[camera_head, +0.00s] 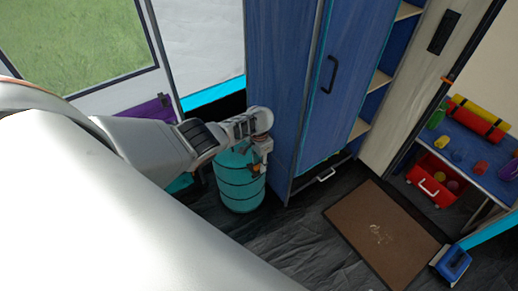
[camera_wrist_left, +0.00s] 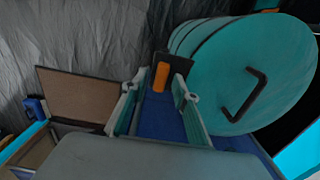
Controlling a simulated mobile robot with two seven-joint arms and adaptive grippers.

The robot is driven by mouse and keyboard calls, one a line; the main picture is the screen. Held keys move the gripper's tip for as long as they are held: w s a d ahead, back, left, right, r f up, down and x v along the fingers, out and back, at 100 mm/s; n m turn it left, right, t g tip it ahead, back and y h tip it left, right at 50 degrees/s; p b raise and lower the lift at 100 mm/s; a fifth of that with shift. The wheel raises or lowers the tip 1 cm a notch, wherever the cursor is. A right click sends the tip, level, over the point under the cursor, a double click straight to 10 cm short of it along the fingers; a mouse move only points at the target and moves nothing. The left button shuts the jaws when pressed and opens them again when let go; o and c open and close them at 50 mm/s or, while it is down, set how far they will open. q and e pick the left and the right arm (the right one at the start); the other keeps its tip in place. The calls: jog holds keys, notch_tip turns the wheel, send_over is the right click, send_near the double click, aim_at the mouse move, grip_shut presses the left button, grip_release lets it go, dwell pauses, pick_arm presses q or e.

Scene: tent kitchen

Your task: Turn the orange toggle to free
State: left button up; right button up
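The orange toggle (camera_wrist_left: 160,77) shows in the left wrist view as a short upright bar in front of a dark plate. My left gripper (camera_wrist_left: 159,88) has a finger on each side of it, with gaps visible between fingers and toggle, so it looks open. Whether the toggle lies fully between the fingertips or beyond them I cannot tell. In the head view my left gripper (camera_head: 262,150) is at the upper right of a teal drum (camera_head: 240,190), and its fingers are small and partly hidden. My right gripper is not in view.
A blue cabinet (camera_head: 300,90) with a dark handle stands right of the drum. A brown mat (camera_head: 380,235) lies on the dark floor. At right, a blue table has several colourful items, with a red bin (camera_head: 432,185) below. In the wrist view the drum (camera_wrist_left: 205,60) is close at right.

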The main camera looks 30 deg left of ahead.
pick_arm(q)
notch_tip(320, 180, up, 12)
jog(key=shift+f, duration=0.25)
dwell(0.4)
dwell(0.4)
